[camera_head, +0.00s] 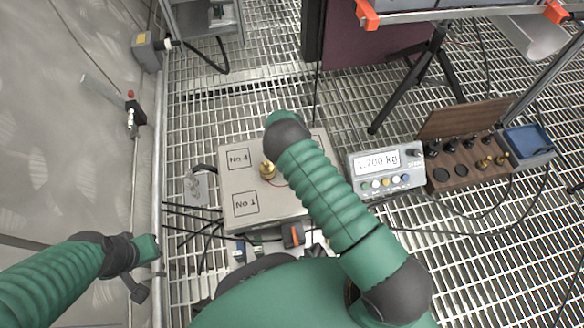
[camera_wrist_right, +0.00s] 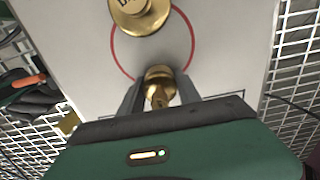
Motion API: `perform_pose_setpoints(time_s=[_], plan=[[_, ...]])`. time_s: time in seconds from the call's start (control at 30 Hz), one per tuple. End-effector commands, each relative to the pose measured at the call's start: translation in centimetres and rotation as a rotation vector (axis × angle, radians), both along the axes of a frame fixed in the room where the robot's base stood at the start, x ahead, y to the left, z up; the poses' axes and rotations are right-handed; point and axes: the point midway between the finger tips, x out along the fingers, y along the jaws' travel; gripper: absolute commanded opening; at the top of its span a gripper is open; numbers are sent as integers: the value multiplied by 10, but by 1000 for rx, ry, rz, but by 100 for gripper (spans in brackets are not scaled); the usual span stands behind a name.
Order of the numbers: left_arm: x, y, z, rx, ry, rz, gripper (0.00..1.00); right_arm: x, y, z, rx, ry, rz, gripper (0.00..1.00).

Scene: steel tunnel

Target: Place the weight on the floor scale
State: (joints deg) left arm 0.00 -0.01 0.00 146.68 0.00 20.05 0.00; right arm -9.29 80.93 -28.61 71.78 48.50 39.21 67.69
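The floor scale's grey plate (camera_head: 238,187) lies on the grating, marked No.1 and No.4. A larger brass weight (camera_head: 267,170) stands on it; in the right wrist view this weight (camera_wrist_right: 140,14) is partly inside a red circle. My right gripper (camera_wrist_right: 160,92) is over the plate. Its two fingers flank a smaller brass weight (camera_wrist_right: 159,88), close on both sides; I cannot tell whether they press on it or whether its base rests on the plate. The hand hides it in the head view. My left gripper (camera_head: 147,250) is far left, away from the scale, its fingers unclear.
The scale display (camera_head: 386,168) reads 1.700 kg. Right of it is an open wooden weight case (camera_head: 462,178) with dark and brass pieces, then a blue tray (camera_head: 528,140). A black stand leg (camera_head: 408,82) is behind. Cables cross the grating; a wall is at left.

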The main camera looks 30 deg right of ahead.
Motion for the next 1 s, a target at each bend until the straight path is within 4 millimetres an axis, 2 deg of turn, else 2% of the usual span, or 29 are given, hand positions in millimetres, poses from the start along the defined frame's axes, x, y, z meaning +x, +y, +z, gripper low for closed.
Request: perform_pose_setpoints(time_s=[0.03,0.17,0.5,0.57,0.9,1.0], plan=[[0,0,0,0,0,0,0,-1,0,0,0,2,-1,45],[0,0,1,0,0,0,0,-1,0,0,0,1,-1,62],[0,0,4,0,0,0,0,0,0,6,1,0,-1,62],[0,0,11,0,0,0,0,1,0,16,1,-1,-1,62],[0,0,60,0,0,0,0,0,0,101,2,0,-2,62],[0,0,66,0,0,0,0,0,0,115,2,0,-1,62]])
